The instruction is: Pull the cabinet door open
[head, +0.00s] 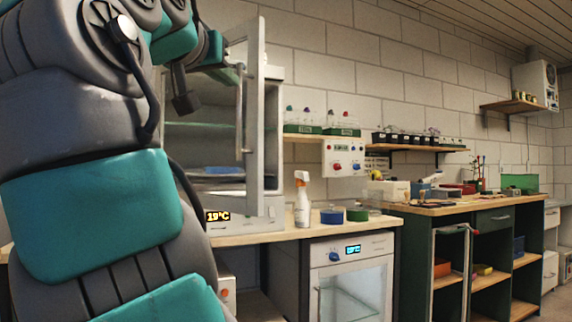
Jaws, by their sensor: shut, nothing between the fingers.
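The cabinet (279,75) is a pale box on the counter at the left, with shelves inside and a 19°C display below. Its door (256,110) stands open, swung out toward me on the right side and seen nearly edge-on. A long vertical handle (239,112) is on the door's left face. My gripper (186,104) is dark and small, in front of the open cabinet, left of the door and handle. It looks shut and empty, apart from the handle in the picture. My arm hides the cabinet's left part.
A spray bottle (302,200) and blue and green round items stand on the counter (290,233) right of the cabinet. A second glass-fronted unit (351,285) sits below.

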